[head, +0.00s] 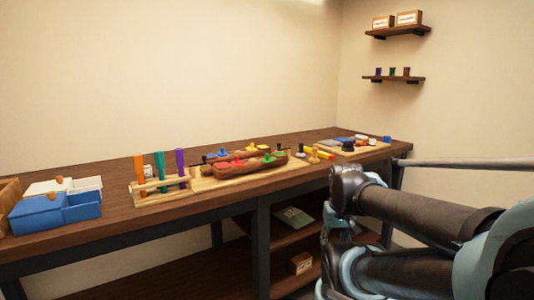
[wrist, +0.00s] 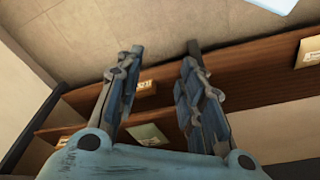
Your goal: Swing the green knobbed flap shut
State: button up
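The saddle work (head: 237,170) is a long brown piece on a light board on the bench, with red, yellow, blue and green knobs along it. A green knob (head: 268,158) sits on its right part, with another green one just beside it. They are too small to tell which flap each belongs to or how far it stands open. My gripper (wrist: 165,48) is open and empty in the wrist view, its two fingers well apart. It is far from the saddle work, which the wrist view does not show.
The wooden bench (head: 130,212) runs along the wall. A rack (head: 160,199) with orange, teal and purple tubes and a blue box (head: 42,216) stand at left. A board with small parts (head: 352,150) lies at right. A lower shelf (head: 165,281) is below the bench.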

jog(key=w+a+r+n+g, duration=0.1)
jog(key=w+a+r+n, duration=0.3)
jog(key=w+r, duration=0.6)
jog(key=w+a+r+n, duration=0.3)
jog(key=w+r+n, duration=0.25)
jog(key=r, duration=0.75)
jog(key=w+a+r+n+g, duration=0.1)
jog(key=w+a+r+n, duration=0.8)
jog(key=w+a+r, duration=0.6)
jog(key=f, duration=1.7)
jog(key=shift+w+d+f, duration=0.2)
jog(key=shift+w+d, duration=0.05)
jog(key=shift+w, duration=0.05)
